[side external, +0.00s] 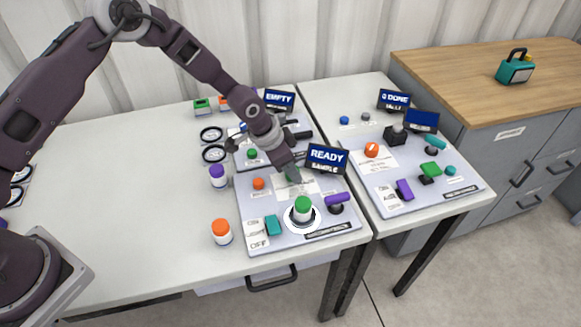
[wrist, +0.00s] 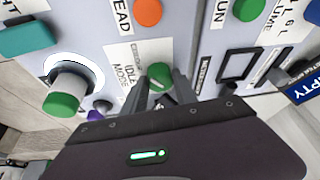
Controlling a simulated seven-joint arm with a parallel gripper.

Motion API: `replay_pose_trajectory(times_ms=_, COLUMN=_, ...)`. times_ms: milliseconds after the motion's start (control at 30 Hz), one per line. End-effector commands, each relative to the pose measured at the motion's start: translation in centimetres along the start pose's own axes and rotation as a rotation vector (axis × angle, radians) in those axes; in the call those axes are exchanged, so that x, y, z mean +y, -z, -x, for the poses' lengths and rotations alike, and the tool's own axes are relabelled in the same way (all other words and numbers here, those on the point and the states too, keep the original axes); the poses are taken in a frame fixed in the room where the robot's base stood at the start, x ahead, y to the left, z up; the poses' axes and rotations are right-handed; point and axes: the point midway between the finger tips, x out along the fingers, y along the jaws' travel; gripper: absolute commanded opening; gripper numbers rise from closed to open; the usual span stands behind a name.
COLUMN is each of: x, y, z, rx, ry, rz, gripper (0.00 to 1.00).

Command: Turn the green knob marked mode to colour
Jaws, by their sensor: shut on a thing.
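The green mode knob (wrist: 159,75) sits on a white label plate (wrist: 128,62) with the words IDLE and MODE legible in the wrist view. A pale mark shows on its face; which setting it points to is not clear. My gripper (wrist: 163,92) is shut on this knob, with its fingers at the knob's sides. In the side external view my gripper (side external: 290,176) comes down on the panel (side external: 246,203) from above left and hides most of the knob.
A green-topped cylinder in a white ring (side external: 302,208), a teal switch (side external: 273,225) and a purple lever (side external: 337,199) are nearer the front. An orange button (side external: 258,184) is close on the left. Orange- and purple-capped jars stand left.

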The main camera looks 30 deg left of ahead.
Motion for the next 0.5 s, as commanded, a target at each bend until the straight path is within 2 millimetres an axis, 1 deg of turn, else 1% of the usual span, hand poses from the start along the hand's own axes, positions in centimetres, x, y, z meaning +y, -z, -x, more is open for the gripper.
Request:
replay_pose_trajectory(times_ms=200, x=-0.03, y=-0.1, z=-0.04, rx=-0.002, ry=0.001, rz=-0.002, gripper=0.0)
replay_pose_trajectory(times_ms=233, x=-0.03, y=-0.1, z=-0.05, rx=-0.002, ry=0.001, rz=-0.002, gripper=0.38)
replay_pose_trajectory(times_ms=300, x=-0.03, y=-0.1, z=-0.04, rx=-0.002, ry=0.001, rz=-0.002, gripper=0.51)
replay_pose_trajectory(times_ms=333, x=-0.02, y=-0.09, z=-0.04, rx=-0.002, ry=0.001, rz=-0.001, gripper=0.56)
replay_pose_trajectory(times_ms=500, x=-0.01, y=-0.06, z=-0.03, rx=-0.001, ry=0.001, rz=-0.001, gripper=0.56)
